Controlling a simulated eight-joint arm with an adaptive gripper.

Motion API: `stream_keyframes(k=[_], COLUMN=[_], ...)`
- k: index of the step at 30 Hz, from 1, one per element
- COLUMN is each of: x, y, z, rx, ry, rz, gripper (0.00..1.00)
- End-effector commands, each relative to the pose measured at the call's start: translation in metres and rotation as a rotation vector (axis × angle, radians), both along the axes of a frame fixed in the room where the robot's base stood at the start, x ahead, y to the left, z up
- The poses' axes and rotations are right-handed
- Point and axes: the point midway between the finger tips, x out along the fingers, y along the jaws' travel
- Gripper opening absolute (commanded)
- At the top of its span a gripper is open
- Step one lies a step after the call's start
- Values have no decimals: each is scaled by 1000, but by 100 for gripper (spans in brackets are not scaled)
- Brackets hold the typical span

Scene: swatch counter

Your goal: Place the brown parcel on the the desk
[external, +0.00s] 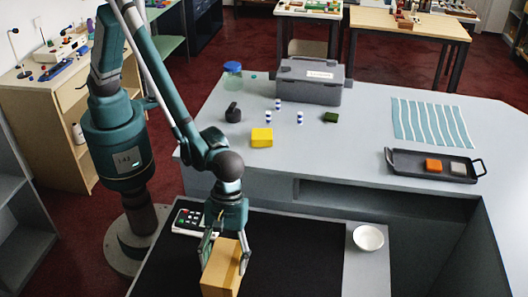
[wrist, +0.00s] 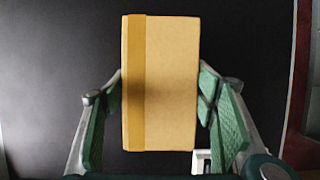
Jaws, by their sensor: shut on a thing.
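The brown parcel (external: 222,268) is a tan box with a darker yellow-brown band along one side. My gripper (external: 226,243) is shut on it, with a finger on each side. In the wrist view the parcel (wrist: 165,85) stands upright in the picture between the green finger pads of my gripper (wrist: 160,95). Below it is a black surface; I cannot tell whether the parcel touches it. The desk (external: 350,120) is the grey counter top beyond the black surface, at a higher level.
On the desk are a grey toolbox (external: 310,82), a yellow block (external: 262,138), a black tray (external: 405,170) with orange and grey blocks, a striped cloth (external: 432,122) and small bottles. A keypad device (external: 188,221) and white bowl (external: 368,238) are lower down. The desk's middle is clear.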

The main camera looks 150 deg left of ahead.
Motion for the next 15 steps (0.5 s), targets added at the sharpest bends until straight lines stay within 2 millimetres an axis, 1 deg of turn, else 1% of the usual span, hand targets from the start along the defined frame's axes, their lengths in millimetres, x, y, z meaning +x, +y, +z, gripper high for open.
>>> stream_keyframes(k=[5,6,9,15], x=[0,0,0,0], y=[0,0,0,0], z=[-4,-3,-3,-3], rx=[0,0,0,0], ry=[0,0,0,0], rz=[0,0,0,0], gripper=[38,61,72,72])
